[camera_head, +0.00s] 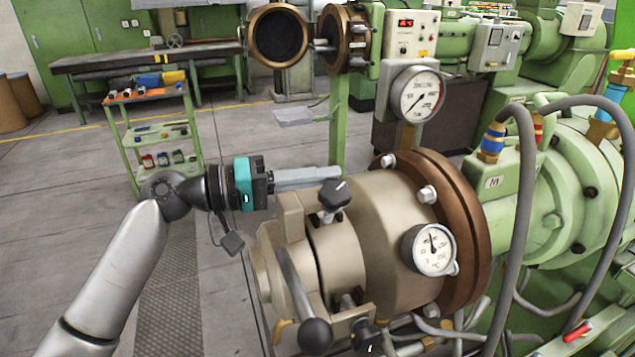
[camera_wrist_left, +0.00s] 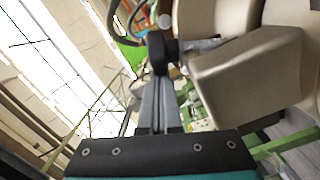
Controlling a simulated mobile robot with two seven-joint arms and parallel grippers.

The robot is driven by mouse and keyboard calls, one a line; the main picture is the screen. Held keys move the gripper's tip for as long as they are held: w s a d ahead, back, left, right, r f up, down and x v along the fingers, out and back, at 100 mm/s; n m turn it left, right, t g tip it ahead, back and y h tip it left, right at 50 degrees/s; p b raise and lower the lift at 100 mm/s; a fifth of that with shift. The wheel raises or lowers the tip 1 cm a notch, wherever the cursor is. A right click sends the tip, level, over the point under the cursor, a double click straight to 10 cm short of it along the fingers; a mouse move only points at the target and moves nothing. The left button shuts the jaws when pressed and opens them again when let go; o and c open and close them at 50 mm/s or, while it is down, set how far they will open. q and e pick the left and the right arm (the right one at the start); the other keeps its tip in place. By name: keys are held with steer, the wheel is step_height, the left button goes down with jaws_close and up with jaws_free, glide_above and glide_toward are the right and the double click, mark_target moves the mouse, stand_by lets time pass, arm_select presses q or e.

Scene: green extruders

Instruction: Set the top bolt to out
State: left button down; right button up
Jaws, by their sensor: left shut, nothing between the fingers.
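The top bolt has a black lobed knob (camera_head: 335,193) and sits on the upper side of the beige extruder head (camera_head: 370,215). In the left wrist view the black knob (camera_wrist_left: 157,50) shows straight beyond the fingertips, beside a beige block (camera_wrist_left: 250,75). My left gripper (camera_head: 336,173) comes in from the left, with its grey fingers level and shut, nothing between them. Its fingertips are just above and behind the knob in the head view. In the left wrist view the shut fingers (camera_wrist_left: 157,85) end at the knob; I cannot tell whether they touch. My right gripper is not in view.
A lever with a black ball (camera_head: 316,336) and a lower black knob (camera_head: 366,336) are on the head's front. A small dial (camera_head: 434,250) and a larger gauge (camera_head: 417,94) are to the right. Grey hoses (camera_head: 524,200) hang at right. A green tool cart (camera_head: 158,135) stands behind my left arm.

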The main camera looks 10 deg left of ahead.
arm_select(q)
steer(key=s+m+b, duration=0.1)
steer(key=s+d+m+b, duration=0.1)
steer(key=shift+s+d+f+m, duration=0.1)
steer(key=shift+d+f+m, duration=0.2)
steer(key=shift+f, duration=0.1)
steer(key=shift+s+d+f+m+b, duration=0.2)
steer(key=shift+s+d+m+b, duration=0.1)
steer(key=shift+s+m+b, duration=0.3)
steer(key=shift+s+d+f+m+b, duration=0.25)
steer(key=shift+m+b, duration=0.2)
steer(key=shift+m, duration=0.2)
steer(key=shift+s+d+f+m+b, duration=0.2)
steer(key=shift+s+d+m+b, duration=0.1)
steer(key=shift+s+m+b, duration=0.3)
steer(key=shift+w, duration=0.15)
steer(key=shift+r, duration=0.15)
